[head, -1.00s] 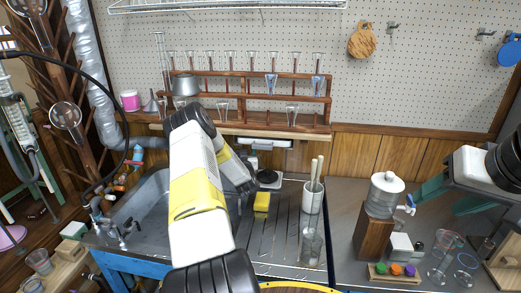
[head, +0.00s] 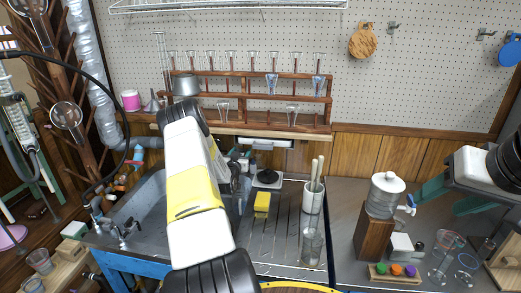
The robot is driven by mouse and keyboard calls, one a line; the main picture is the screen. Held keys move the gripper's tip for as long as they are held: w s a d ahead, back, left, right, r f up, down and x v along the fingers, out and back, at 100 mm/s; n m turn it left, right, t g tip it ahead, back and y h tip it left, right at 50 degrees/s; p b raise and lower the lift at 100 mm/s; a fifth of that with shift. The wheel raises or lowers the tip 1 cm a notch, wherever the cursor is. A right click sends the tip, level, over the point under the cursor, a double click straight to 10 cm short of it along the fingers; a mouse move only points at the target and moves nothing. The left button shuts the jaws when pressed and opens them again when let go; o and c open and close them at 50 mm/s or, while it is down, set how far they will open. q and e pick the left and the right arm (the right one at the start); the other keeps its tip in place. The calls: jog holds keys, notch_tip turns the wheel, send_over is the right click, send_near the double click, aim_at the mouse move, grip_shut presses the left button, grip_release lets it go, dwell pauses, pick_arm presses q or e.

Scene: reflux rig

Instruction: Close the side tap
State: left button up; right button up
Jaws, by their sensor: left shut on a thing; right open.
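A clear jar (head: 384,194) with a white lid stands on a wooden block at the right. Its small tap with a blue handle (head: 411,203) sticks out to the right. Whether this is the side tap, I cannot tell. My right gripper (head: 437,204) has teal fingers that are apart and empty, just right of this tap. My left arm reaches over the sink. Its hand (head: 238,172) shows only in part behind the white and yellow forearm, by the sink's right side. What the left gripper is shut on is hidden.
The sink (head: 150,205) has more taps (head: 125,236) at its left. A yellow sponge (head: 262,204), a white holder (head: 312,198) and a glass beaker (head: 311,246) stand on the drainboard. Coloured stoppers (head: 396,270) and glassware (head: 447,245) lie at the front right.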

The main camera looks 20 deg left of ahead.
pick_arm(q)
jog(key=o, duration=1.4)
jog(key=shift+v, duration=3.9)
